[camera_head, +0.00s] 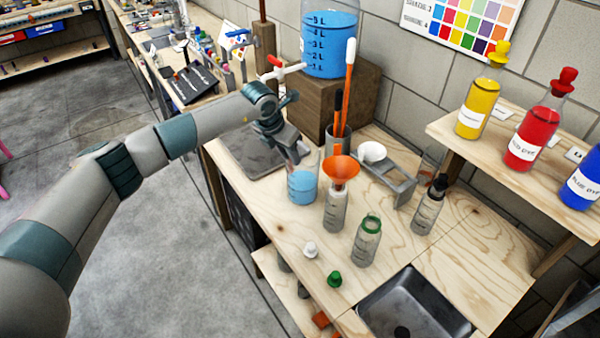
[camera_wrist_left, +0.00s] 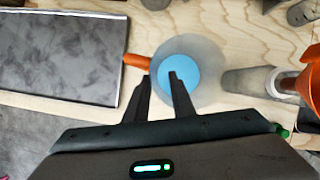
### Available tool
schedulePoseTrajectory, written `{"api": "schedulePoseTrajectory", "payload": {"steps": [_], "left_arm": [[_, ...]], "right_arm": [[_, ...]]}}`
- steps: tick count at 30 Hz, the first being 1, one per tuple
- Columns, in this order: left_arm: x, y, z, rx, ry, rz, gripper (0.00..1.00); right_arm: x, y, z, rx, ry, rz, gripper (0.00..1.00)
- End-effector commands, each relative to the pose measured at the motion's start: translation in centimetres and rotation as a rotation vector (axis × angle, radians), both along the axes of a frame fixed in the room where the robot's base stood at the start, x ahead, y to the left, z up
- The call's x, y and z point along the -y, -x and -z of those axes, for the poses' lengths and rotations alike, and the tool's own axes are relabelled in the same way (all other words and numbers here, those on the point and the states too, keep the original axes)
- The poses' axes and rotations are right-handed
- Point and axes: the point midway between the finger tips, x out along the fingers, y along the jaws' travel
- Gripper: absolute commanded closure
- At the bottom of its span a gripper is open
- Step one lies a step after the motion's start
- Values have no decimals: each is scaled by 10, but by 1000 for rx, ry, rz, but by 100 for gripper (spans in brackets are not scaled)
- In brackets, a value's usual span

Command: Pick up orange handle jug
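The clear jug (camera_head: 303,187) holds blue liquid and stands upright on the wooden bench. In the left wrist view the jug (camera_wrist_left: 203,58) is seen from above, its orange handle (camera_wrist_left: 137,61) pointing left. In the head view I cannot make out the handle; my gripper is in front of that side. My left gripper (camera_head: 291,157) is just above and beside the jug. In the left wrist view its fingertips (camera_wrist_left: 159,76) are apart with nothing held between them; one overlaps the jug's outline, the other lies near the handle. I cannot tell whether they touch. My right gripper is not in view.
A bottle with an orange funnel (camera_head: 341,172) stands close right of the jug. A green-rimmed bottle (camera_head: 367,242) and a dropper bottle (camera_head: 429,207) stand farther right. A dark flat plate (camera_head: 240,152) lies left. A sink (camera_head: 415,308) is in front; a wooden block (camera_head: 335,95) stands behind.

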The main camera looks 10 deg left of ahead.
Motion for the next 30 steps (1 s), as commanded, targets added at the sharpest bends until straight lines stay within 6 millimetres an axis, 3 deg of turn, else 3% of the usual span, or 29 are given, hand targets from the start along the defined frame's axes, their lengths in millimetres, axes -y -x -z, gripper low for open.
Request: {"api": "schedulePoseTrajectory", "payload": {"steps": [5, 18, 30], "left_arm": [[3, -3, 8, -2, 1, 0, 78], [12, -18, 51, -2, 1, -1, 78], [11, -19, 53, 0, 0, 0, 78]], "right_arm": [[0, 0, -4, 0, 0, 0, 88], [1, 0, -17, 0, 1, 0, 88], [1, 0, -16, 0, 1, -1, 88]]}}
